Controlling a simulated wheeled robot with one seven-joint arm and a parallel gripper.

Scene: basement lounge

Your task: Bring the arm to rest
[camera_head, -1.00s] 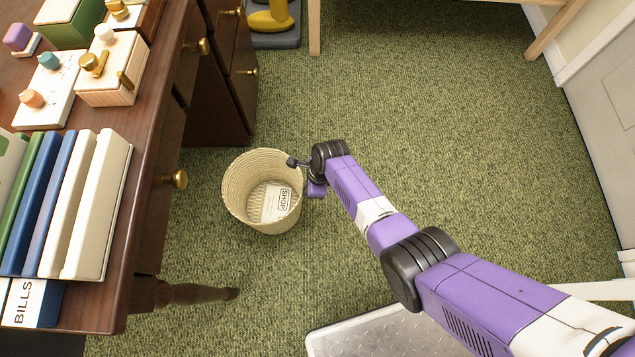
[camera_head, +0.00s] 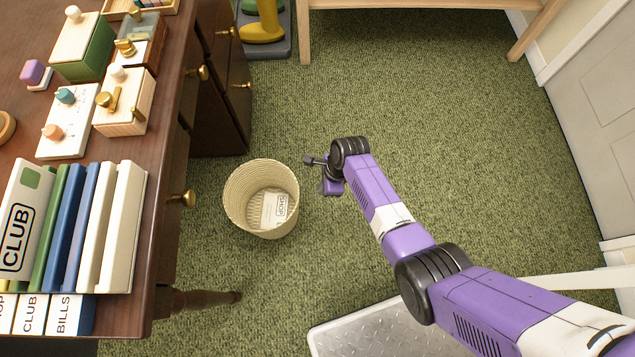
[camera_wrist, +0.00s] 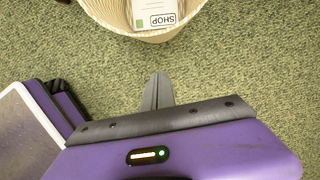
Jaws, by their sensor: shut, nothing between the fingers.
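My purple arm reaches in from the lower right in the head view. My gripper (camera_head: 309,160) is to the right of a cream woven basket (camera_head: 235,205), apart from it and above the carpet. In the wrist view, my gripper (camera_wrist: 158,90) has its grey fingers together with nothing between them. The basket (camera_wrist: 190,20) is beyond the fingertips, at the top of that view. A white item marked SHOP (camera_head: 272,207) lies inside the basket, and it also shows in the wrist view (camera_wrist: 152,13).
A dark wooden desk (camera_head: 165,130) with brass-knobbed drawers stands at left, holding binders (camera_head: 122,225) and small boxes (camera_head: 122,100). Yellow boots (camera_head: 265,25) stand on a tray at the top. A white door (camera_head: 605,90) is at right. Green carpet (camera_head: 440,120) lies open between.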

